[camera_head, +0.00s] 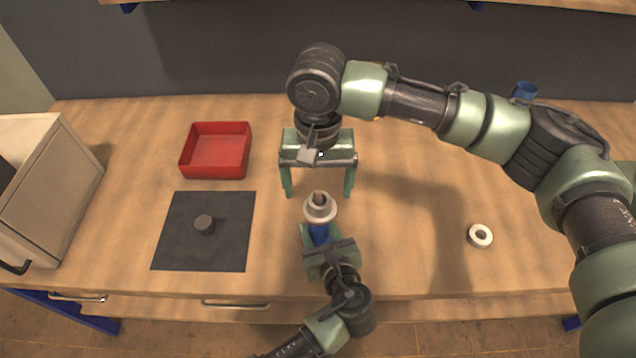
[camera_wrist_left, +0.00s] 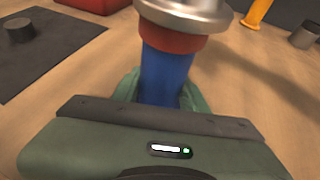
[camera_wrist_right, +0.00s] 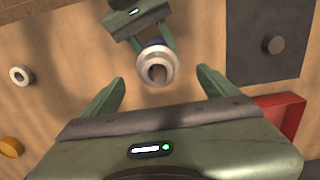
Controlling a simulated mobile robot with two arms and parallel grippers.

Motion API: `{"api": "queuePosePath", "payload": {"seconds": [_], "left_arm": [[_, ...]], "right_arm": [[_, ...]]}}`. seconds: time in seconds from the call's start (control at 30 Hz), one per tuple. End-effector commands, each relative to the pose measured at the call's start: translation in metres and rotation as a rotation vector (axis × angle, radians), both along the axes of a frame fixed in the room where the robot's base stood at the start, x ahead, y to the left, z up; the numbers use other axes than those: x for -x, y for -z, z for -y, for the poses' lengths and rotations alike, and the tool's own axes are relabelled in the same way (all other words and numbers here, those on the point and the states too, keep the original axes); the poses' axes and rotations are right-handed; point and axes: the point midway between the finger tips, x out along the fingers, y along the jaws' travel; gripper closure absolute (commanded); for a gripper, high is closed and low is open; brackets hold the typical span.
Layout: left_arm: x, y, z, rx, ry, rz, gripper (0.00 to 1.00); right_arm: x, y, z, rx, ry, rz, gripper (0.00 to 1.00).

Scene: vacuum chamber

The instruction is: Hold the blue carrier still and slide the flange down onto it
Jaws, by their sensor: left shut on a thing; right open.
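The blue carrier (camera_head: 318,232) stands upright near the table's front, with my left gripper (camera_head: 319,238) shut on it. The left wrist view shows the blue carrier (camera_wrist_left: 165,75) between the fingers, with a red-brown band (camera_wrist_left: 170,38) around it. The silver flange (camera_head: 320,208) is at the carrier's top; the left wrist view shows the flange (camera_wrist_left: 185,12) just above the band, and I cannot tell whether they touch. My right gripper (camera_head: 318,183) is open and empty, pointing down; its right wrist view shows the flange (camera_wrist_right: 158,66) just beyond the fingertips.
A red tray (camera_head: 216,172) and a dark mat (camera_head: 180,245) with a dark knob (camera_head: 204,225) lie on the left. A white ring (camera_head: 480,236) lies on the right. An orange piece (camera_wrist_right: 11,147) shows in the right wrist view. A cabinet (camera_head: 55,180) stands far left.

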Motion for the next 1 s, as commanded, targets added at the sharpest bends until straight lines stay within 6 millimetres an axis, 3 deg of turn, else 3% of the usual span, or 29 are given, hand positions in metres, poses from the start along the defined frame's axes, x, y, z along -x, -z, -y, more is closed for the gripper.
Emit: {"api": "queuePosePath", "payload": {"seconds": [0.57, 1.0], "left_arm": [[0.000, 0.001, 0.000, 0.000, -0.001, -0.001, 0.95], [0.000, 0.001, 0.000, 0.000, -0.001, -0.001, 0.95]], "right_arm": [[0.000, -0.001, 0.000, 0.000, 0.000, 0.000, 0.12], [0.000, -0.030, -0.001, -0.001, -0.001, 0.001, 0.12]]}}
